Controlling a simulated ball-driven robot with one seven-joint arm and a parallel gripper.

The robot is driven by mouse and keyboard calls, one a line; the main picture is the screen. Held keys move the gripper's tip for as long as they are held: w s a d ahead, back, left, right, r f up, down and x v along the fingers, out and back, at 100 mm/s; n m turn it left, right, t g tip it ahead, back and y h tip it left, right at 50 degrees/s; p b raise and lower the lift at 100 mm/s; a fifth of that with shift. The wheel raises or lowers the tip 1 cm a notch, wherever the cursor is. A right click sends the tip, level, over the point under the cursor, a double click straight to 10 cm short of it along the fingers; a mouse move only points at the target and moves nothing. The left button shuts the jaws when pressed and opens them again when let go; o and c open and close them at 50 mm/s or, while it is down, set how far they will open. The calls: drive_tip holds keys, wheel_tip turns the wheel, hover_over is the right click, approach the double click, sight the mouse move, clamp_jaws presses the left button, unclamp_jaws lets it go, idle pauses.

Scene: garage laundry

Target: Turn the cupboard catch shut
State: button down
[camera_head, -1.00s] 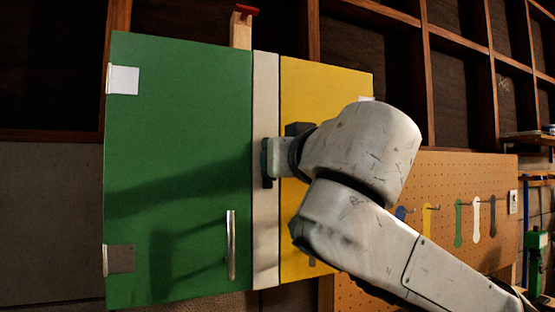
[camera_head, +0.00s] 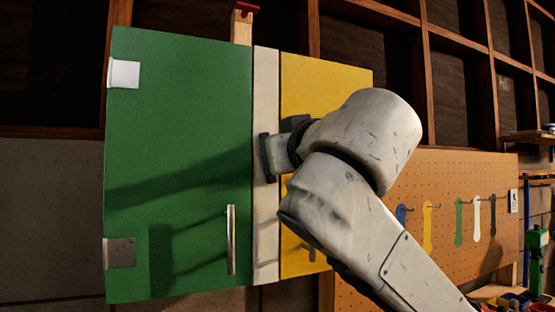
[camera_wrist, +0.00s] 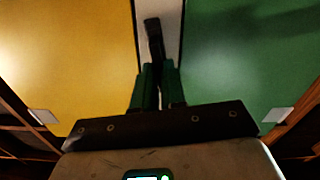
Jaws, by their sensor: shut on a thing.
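The cupboard has a green door (camera_head: 180,120) on the left and a yellow door (camera_head: 330,80) on the right, both looking shut, with a pale upright strip (camera_head: 265,90) between them. The catch (camera_wrist: 153,38) is a dark lever on this strip, slightly tilted in the wrist view. My gripper (camera_wrist: 158,72) has its green fingers closed around the catch's near end.
A metal handle (camera_head: 231,240) stands out from the green door near its lower right. A pegboard (camera_head: 460,170) with hanging tools is at the right, behind my arm. Dark wooden shelving (camera_head: 470,70) is behind.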

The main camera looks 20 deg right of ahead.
drive_tip(key=shift+a+f+n+b, duration=0.1)
drive_tip(key=shift+n+b, duration=0.05)
drive_tip(key=shift+n, duration=2.5)
drive_tip(key=shift+a+f+n+b, duration=0.1)
drive_tip(key=shift+f+n+b, duration=0.05)
drive_tip(key=shift+n, duration=2.45)
drive_tip(key=shift+a+f+n+b, duration=0.1)
drive_tip(key=shift+n+b, duration=0.05)
drive_tip(key=shift+n, duration=2.5)
drive_tip(key=c, duration=1.2)
unclamp_jaws()
drive_tip(key=shift+s, duration=0.1)
drive_tip(key=s+b, duration=0.2)
drive_tip(key=s, duration=0.8)
drive_tip(key=shift+s, duration=0.35)
